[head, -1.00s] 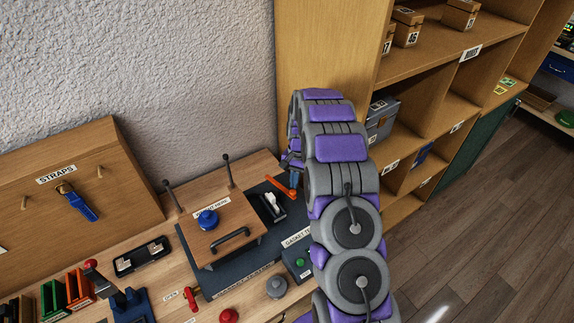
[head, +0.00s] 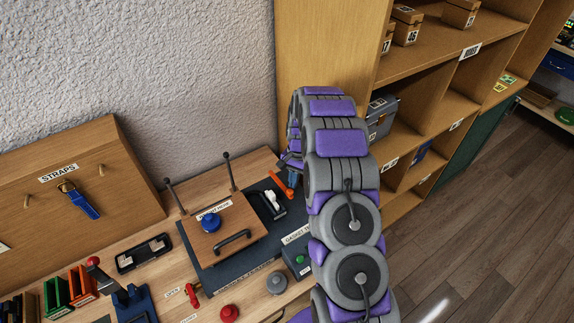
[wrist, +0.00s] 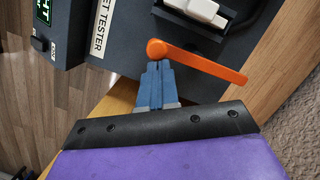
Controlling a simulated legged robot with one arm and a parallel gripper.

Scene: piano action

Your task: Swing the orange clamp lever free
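The orange clamp lever (wrist: 190,60) is in the wrist view. Its round pivot end is at the upper middle and its arm slants down to the right, over the dark gasket tester base (wrist: 125,50). My gripper (wrist: 159,63) has its two blue fingers together, with the tips just below the lever's pivot end. I see nothing between the fingers; whether the tips touch the lever I cannot tell. In the head view the lever (head: 281,185) is a small orange bar at the base's right side, partly hidden by my arm and gripper.
A white piece in a black cradle (head: 268,203) sits beside the lever. A wooden block with a blue knob (head: 209,222) and two upright rods stands left of it. A wall is behind the bench, and a wooden shelf unit (head: 333,50) stands at the back right.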

